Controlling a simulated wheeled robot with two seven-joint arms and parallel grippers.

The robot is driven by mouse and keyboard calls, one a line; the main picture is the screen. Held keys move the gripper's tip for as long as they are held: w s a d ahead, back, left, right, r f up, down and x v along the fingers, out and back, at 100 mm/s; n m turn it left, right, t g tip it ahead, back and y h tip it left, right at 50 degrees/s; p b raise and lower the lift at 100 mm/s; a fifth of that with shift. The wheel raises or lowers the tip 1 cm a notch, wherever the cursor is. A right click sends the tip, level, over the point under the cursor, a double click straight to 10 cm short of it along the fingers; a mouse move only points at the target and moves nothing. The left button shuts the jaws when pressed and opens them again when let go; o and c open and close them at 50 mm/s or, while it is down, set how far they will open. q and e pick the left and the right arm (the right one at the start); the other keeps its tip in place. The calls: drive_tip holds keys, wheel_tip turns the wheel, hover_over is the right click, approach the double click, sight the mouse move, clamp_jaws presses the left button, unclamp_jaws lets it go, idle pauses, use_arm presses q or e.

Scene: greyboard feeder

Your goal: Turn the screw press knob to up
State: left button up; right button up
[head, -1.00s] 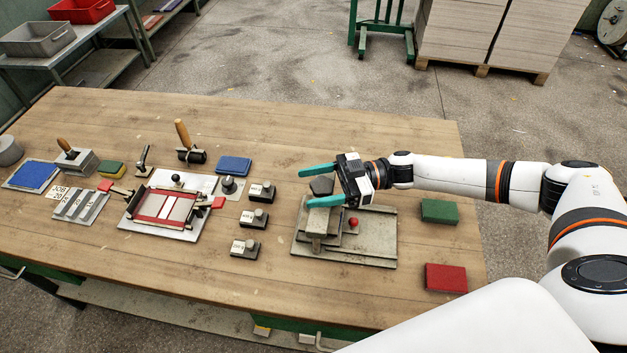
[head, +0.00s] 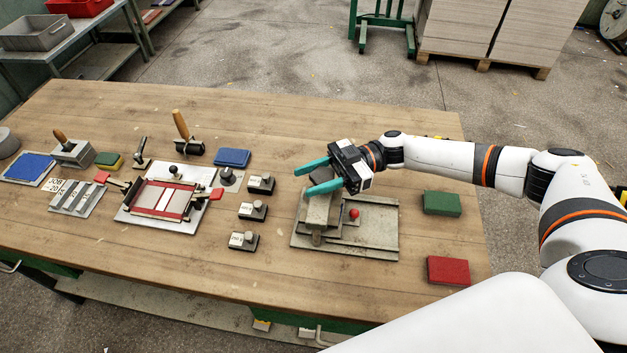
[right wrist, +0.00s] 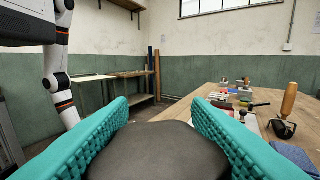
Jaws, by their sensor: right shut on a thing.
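The screw press (head: 318,212) stands on a grey base plate (head: 375,235) at the right middle of the bench. Its dark grey knob (head: 323,178) sits on top, partly hidden by my right gripper. My right gripper (head: 304,180) reaches in from the right with its teal fingers on either side of the knob, shut on it. In the right wrist view the dark knob (right wrist: 155,150) fills the space between the teal fingers. Which way the knob's setting points cannot be told. My left gripper is not in view.
A small red ball handle (head: 354,214) stands right of the press. Green (head: 441,203) and red (head: 448,271) blocks lie further right. Several small knobbed blocks and a red-framed tray (head: 165,204) lie to the left. The front bench strip is clear.

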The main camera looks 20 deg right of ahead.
drive_tip(key=n+g, duration=0.1)
drive_tip(key=g+b, duration=0.1)
drive_tip(key=shift+f+n+g, duration=0.2)
drive_tip(key=shift+n+g, duration=0.2)
drive_tip(key=shift+s+r+n+g+h+b, duration=0.2)
drive_tip(key=shift+n+g+h+b, duration=0.1)
drive_tip(key=shift+g+b, duration=0.15)
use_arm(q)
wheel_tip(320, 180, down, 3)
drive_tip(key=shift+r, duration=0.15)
use_arm(e)
drive_tip(key=o, duration=1)
drive_tip(key=shift+d, duration=0.1)
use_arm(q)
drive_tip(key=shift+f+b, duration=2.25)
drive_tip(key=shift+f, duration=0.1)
use_arm(e)
drive_tip(key=shift+v, duration=6)
